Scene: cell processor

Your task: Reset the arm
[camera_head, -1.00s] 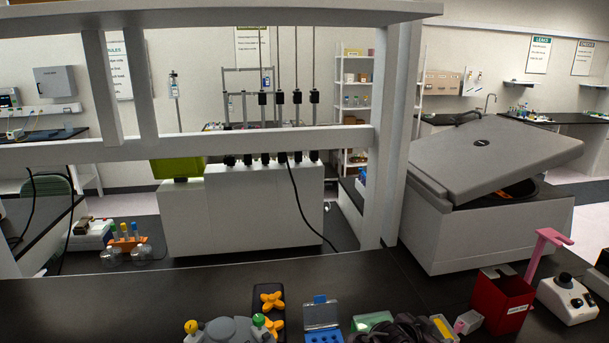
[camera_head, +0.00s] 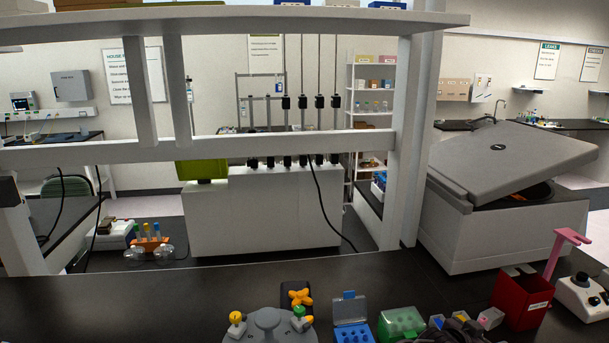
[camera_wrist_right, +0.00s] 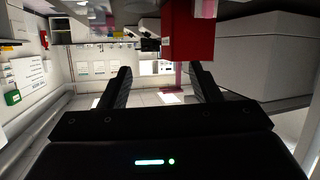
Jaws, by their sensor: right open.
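My right gripper (camera_wrist_right: 163,82) shows in the right wrist view with its two black fingers spread apart and nothing between them. In that view the red box (camera_wrist_right: 187,38) is beyond the fingertips, near the right finger. In the head view a dark shape (camera_head: 462,328), apparently part of my right gripper, is at the bottom edge among the bench items. It partly hides small things there. My left gripper is not in view.
The black bench holds a grey rotor (camera_head: 268,320), a blue tube rack (camera_head: 352,333), a green rack (camera_head: 401,322), the red box (camera_head: 522,300) and a small white device (camera_head: 583,297). A large grey-lidded machine (camera_head: 470,235) stands behind. The bench's left part is clear.

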